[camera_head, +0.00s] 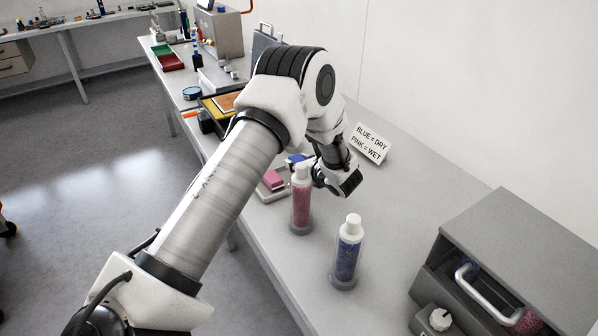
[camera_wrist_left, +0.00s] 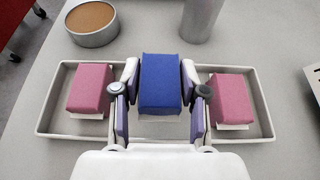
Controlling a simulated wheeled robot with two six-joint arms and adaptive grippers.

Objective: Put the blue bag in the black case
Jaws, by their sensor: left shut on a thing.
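The blue bag (camera_wrist_left: 160,82) is a small blue block in the left wrist view, between two pink bags (camera_wrist_left: 91,88) (camera_wrist_left: 232,98). My left gripper (camera_wrist_left: 160,90) is shut on its sides; I cannot tell whether it is lifted off the shallow grey tray (camera_wrist_left: 47,110). In the head view the blue bag (camera_head: 296,158) shows partly, beside my left gripper (camera_head: 308,168) and behind the pink-filled bottle. A dark case with yellow edges (camera_head: 222,103) is partly hidden behind my left arm; I cannot tell for sure that it is the black case. My right gripper is not in view.
A pink-filled bottle (camera_head: 300,205) and a blue-filled bottle (camera_head: 346,255) stand on the bench (camera_head: 400,200) close to my left gripper. A grey cabinet with a handle (camera_head: 520,240) is at right. A card (camera_head: 369,144) reads "BLUE = DRY, PINK = WET". A round tan dish (camera_wrist_left: 92,20) lies beyond the tray.

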